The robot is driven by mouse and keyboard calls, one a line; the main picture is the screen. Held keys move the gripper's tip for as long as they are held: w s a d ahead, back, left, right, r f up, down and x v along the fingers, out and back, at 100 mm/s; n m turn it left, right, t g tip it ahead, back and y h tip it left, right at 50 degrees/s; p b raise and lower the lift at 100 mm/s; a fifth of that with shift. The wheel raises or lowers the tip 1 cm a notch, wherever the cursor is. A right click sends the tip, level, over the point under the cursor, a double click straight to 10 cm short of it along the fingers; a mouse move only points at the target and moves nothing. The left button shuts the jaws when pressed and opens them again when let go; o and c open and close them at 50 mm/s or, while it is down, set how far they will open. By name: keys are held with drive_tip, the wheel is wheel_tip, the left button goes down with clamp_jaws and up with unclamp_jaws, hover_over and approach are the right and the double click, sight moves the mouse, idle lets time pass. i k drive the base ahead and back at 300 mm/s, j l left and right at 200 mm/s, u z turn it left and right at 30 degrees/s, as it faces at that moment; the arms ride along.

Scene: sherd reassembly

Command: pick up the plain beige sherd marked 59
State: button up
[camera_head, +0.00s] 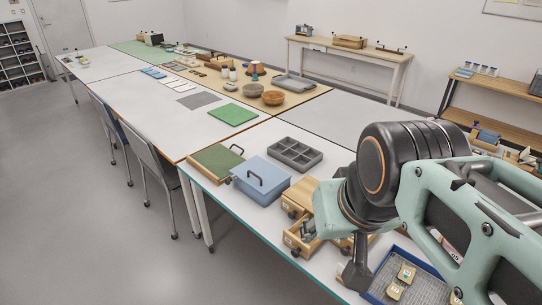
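A blue-rimmed tray (376,297) with a grey mesh floor lies at the bottom right, partly cut off by the picture edge and partly behind my arm. Two small beige pieces with pale labels lie in it, an upper sherd (406,273) and a lower sherd (394,291). The marks are too small to read, so I cannot tell which is 59. A dark part of my gripper (357,274) shows at the tray's left edge, pointing down, apart from both pieces. Its fingertips are not clear, and my arm hides the rest of the tray.
Wooden drawers (301,239) stand just left of my arm. A blue box (261,181), a green-topped tray (214,160) and a grey compartment tray (295,154) stand farther back. Chairs (160,170) line the table's left side. The floor (90,230) at left is clear.

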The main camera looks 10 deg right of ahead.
sight(405, 273)
drive_tip(key=z, duration=1.35)
